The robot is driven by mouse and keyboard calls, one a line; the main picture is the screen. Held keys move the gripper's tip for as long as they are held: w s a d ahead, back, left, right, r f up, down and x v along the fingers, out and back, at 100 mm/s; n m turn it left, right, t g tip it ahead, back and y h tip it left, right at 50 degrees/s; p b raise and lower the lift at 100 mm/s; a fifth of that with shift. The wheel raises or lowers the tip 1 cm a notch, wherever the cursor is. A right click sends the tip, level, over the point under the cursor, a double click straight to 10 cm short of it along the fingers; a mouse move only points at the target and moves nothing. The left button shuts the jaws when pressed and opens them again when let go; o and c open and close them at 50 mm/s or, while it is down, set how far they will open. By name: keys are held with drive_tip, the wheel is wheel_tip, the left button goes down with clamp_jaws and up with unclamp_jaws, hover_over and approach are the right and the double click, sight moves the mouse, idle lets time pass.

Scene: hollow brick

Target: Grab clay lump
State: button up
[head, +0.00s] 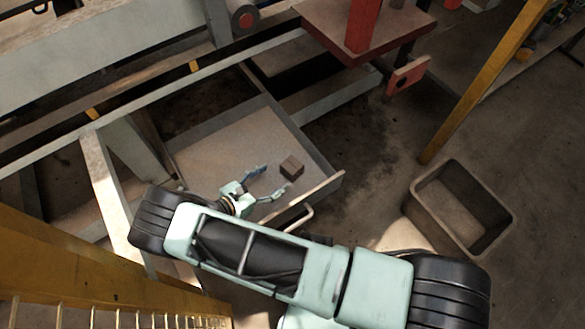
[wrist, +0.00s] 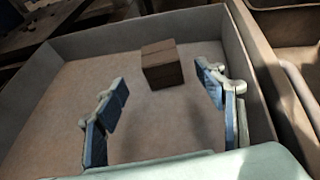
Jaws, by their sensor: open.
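The clay lump looks like a small brown block (head: 292,168) lying on the floor of an open grey drawer (head: 205,128), toward its right side. In the wrist view the block (wrist: 162,66) sits ahead of my fingers, between their lines and nearer the drawer's far wall. My gripper (head: 268,181) is open, with pale green and blue fingers spread, just to the left of and below the block in the head view. In the wrist view my gripper (wrist: 163,92) has nothing between its fingers, and the block is apart from both.
The drawer walls surround the block, and the drawer's front with a handle (head: 298,216) lies near my arm. An empty brown bin (head: 460,210) stands on the floor at right. A yellow post (head: 480,85) and a red-topped stand (head: 365,30) rise behind.

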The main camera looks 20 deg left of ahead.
sight(292, 167)
drive_tip(key=b+x, duration=0.2)
drive_tip(key=x, duration=0.8)
drive_tip(key=shift+w+d+b, duration=0.1)
drive_tip(key=shift+d+b, duration=0.05)
drive_tip(key=shift+b, duration=0.15)
drive_tip(key=c, duration=1.4)
drive_tip(key=shift+r, duration=0.1)
